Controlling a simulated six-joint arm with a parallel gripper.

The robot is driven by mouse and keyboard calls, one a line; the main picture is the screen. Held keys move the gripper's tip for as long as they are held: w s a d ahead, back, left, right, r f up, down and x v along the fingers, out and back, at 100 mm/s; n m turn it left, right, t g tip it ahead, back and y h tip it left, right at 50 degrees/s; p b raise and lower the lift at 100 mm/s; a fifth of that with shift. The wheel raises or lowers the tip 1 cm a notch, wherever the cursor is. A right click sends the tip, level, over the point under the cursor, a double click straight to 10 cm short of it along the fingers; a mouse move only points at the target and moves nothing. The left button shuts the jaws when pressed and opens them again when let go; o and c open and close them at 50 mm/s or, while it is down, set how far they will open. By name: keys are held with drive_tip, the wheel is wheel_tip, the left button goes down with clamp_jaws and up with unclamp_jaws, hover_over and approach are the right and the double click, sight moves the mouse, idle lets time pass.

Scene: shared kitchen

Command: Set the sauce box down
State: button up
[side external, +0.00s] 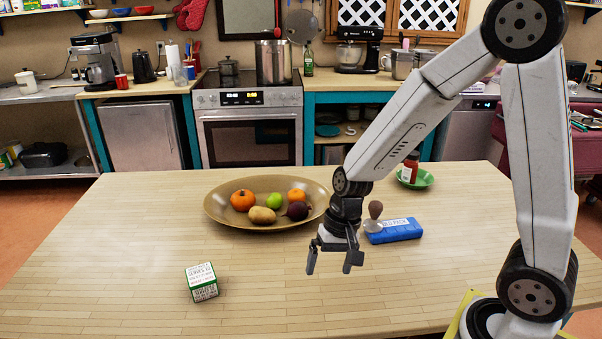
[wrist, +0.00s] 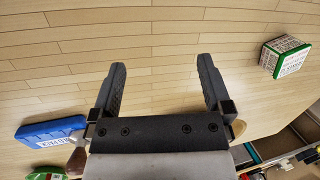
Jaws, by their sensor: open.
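A small white and green box with printed text, which looks like the sauce box (side external: 202,282), rests on the wooden table at the front left. In the wrist view the box (wrist: 285,56) is at the upper right, apart from my fingers. My gripper (side external: 334,266) is above the table to the right of the box, with its fingers pointing down. In the wrist view my gripper (wrist: 163,82) is open, with only bare table between its fingers.
A wide bowl (side external: 222,216) of fruit and vegetables stands behind my gripper. A blue box (side external: 394,231), a wooden-handled tool (side external: 375,210) and a green plate (side external: 428,180) with a red jar (side external: 411,167) are at the right. The table (side external: 110,250) is clear around the printed box.

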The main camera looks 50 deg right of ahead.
drive_tip(key=shift+s+d+r+n+t+h, duration=0.4)
drive_tip(key=shift+s+d+n+h, duration=0.15)
drive_tip(key=shift+n, duration=0.6)
drive_tip(key=shift+s+d+r+n+t+h, duration=0.35)
drive_tip(key=shift+s+d+n+h, duration=0.15)
drive_tip(key=shift+n, duration=0.6)
drive_tip(key=shift+s+d+r+n+t+h, duration=0.4)
drive_tip(key=shift+s+d+n, duration=0.2)
drive_tip(key=shift+n, duration=0.55)
